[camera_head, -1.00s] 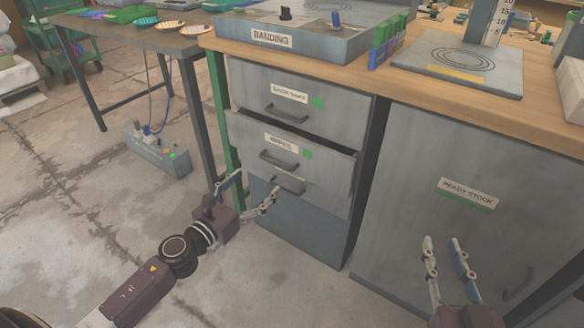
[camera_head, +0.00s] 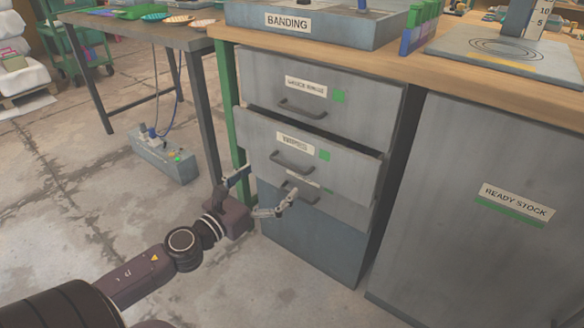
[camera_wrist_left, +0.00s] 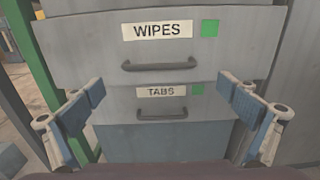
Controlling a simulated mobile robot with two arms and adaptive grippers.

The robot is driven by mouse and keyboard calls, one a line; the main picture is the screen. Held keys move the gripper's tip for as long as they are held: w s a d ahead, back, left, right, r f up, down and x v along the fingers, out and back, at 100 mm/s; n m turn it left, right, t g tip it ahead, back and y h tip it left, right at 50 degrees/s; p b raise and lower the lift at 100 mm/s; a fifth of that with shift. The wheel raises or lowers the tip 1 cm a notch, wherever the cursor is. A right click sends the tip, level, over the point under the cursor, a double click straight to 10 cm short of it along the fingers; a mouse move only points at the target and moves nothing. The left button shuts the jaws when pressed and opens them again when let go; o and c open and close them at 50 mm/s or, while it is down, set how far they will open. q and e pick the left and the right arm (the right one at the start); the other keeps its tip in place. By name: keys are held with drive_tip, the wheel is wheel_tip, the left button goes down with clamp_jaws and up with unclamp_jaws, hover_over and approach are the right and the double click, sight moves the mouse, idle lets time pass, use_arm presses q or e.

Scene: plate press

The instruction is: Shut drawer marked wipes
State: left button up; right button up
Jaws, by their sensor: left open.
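The grey drawer marked wipes (camera_head: 345,176) is in the middle of the cabinet stack and stands out a little past the drawer above. Its dark bar handle (camera_head: 291,162) is clear of the fingers. In the left wrist view the wipes drawer (camera_wrist_left: 80,48) fills the upper part, with its label and green square. My left gripper (camera_head: 265,184) is open and empty, in front of the stack at about the height of the drawer's lower edge. In the wrist view the open fingers (camera_wrist_left: 161,91) frame the space below the wipes handle. My right gripper is out of view.
A drawer marked tabs (camera_wrist_left: 105,105) lies just below the wipes drawer. Another labelled drawer (camera_head: 370,110) is above, under the wooden bench top. The ready stock cabinet (camera_head: 450,240) stands at right. A grey switch box (camera_head: 165,162) sits on the floor at left.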

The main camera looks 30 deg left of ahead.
sight(288, 166)
use_arm(q)
drive_tip(key=shift+w+d+b, duration=0.15)
drive_tip(key=shift+w+b, duration=0.05)
drive_tip(key=shift+w, duration=1.6)
drive_tip(key=shift+w+d+b, duration=0.1)
drive_tip(key=shift+w+b, duration=0.1)
drive_tip(key=shift+w, duration=1.6)
drive_tip(key=shift+c, duration=0.3)
